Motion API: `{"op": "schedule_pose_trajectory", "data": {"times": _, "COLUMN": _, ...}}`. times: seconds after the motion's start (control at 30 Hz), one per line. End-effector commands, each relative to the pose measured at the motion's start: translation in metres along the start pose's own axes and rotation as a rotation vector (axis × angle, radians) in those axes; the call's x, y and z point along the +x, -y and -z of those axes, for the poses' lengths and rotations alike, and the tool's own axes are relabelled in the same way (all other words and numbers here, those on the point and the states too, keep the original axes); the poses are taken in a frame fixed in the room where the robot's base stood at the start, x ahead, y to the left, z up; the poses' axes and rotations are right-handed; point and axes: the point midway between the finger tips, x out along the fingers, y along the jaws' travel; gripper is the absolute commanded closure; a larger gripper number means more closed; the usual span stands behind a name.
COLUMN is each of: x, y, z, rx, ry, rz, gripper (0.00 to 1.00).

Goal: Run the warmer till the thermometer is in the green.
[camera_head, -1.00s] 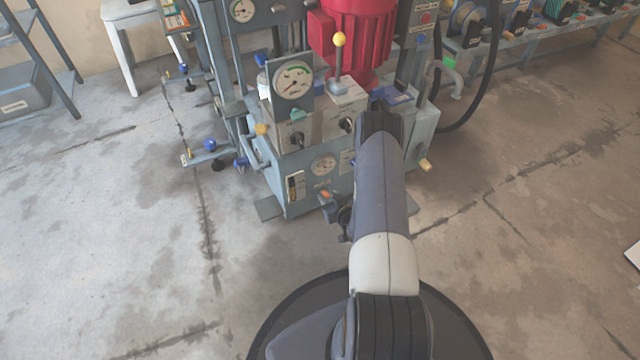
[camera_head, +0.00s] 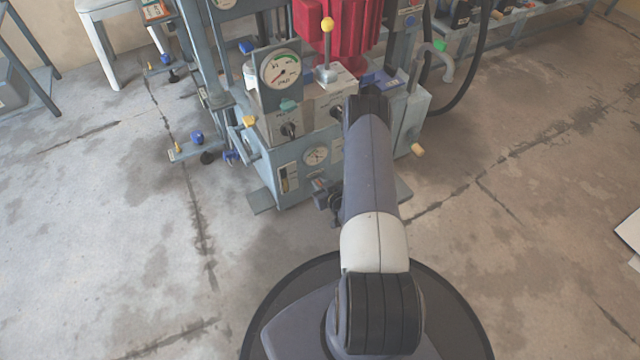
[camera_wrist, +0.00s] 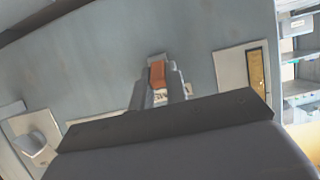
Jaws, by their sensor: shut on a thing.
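My gripper (camera_wrist: 160,88) is shut on a small orange-red block (camera_wrist: 157,72), which looks like a switch on the blue-grey front of the machine. In the head view my arm's end reaches the lower front of the blue-grey machine (camera_head: 262,165), and the gripped part is hidden or too small there. A large dial (camera_head: 281,69) with a green arc faces me on top, its needle towards the lower left. A smaller dial (camera_head: 316,155) sits on the front, its needle too small to read. I cannot tell which one is the thermometer.
A narrow yellow gauge strip (camera_wrist: 258,80) is right of my gripper. A yellow-knobbed lever (camera_head: 327,45) and a red cylinder (camera_head: 355,25) stand on the machine. Black knobs (camera_head: 289,130) are above the front. A black hose (camera_head: 470,85) loops at right. Floor in front is clear.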

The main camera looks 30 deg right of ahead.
Motion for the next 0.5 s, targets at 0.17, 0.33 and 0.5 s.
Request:
{"op": "schedule_pose_trajectory", "data": {"times": 0.17, "x": 0.0001, "y": 0.0000, "z": 0.0002, "rx": 0.000, "ry": -0.001, "rz": 0.000, "gripper": 1.00}}
{"op": "schedule_pose_trajectory", "data": {"times": 0.33, "x": 0.0000, "y": -0.0001, "z": -0.0007, "rx": 0.000, "ry": -0.017, "rz": 0.000, "gripper": 1.00}}
{"op": "schedule_pose_trajectory", "data": {"times": 0.5, "x": -0.0005, "y": 0.0001, "z": -0.0042, "rx": 0.001, "ry": -0.078, "rz": 0.000, "gripper": 1.00}}
